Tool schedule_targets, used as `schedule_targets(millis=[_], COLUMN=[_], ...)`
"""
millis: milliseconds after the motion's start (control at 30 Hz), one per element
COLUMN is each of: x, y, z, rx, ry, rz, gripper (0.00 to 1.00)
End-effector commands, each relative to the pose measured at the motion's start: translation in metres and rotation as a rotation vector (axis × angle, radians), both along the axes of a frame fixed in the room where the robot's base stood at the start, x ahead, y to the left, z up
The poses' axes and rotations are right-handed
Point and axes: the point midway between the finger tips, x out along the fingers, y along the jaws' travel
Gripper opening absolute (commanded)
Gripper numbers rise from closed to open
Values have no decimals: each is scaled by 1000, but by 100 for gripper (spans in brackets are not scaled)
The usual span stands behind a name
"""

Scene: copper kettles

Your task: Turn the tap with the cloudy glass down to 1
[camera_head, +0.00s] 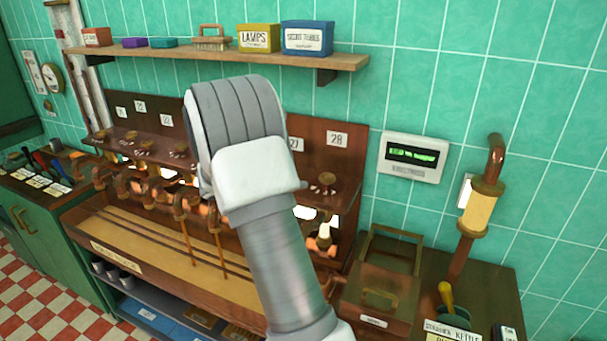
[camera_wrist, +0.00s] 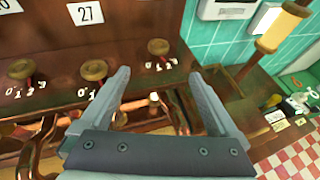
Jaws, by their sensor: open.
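A row of round wooden tap knobs with white number marks runs along a brown panel. In the wrist view there is a right knob (camera_wrist: 158,47), a middle knob (camera_wrist: 94,70) and a left knob (camera_wrist: 21,69). My gripper (camera_wrist: 158,76) is open and empty; the right knob appears between and beyond its fingertips, with no visible contact. In the head view my arm hides the gripper and the middle taps. A knob (camera_head: 327,179) shows below the 28 plate (camera_head: 337,139), with a bright glass (camera_head: 324,230) under it. I cannot tell which glass is cloudy.
A shelf (camera_head: 200,57) with boxes hangs above the panel. A display box (camera_head: 413,157) and a copper pipe with a pale sleeve (camera_head: 478,212) are on the tiled wall at right. A wooden box (camera_head: 375,290) stands on the counter right of the taps.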

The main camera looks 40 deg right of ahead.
Motion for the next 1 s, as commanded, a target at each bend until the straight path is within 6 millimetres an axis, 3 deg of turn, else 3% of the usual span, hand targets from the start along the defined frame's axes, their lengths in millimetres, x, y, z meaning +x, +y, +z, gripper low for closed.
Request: schedule_targets(millis=[267,700,1000], x=[5,18,24], y=[-27,-113,-153], z=[-11,-47,-64], rx=[-10,-7,-8], ry=[14,11,11], rz=[5,5,6], gripper=[96,96,96])
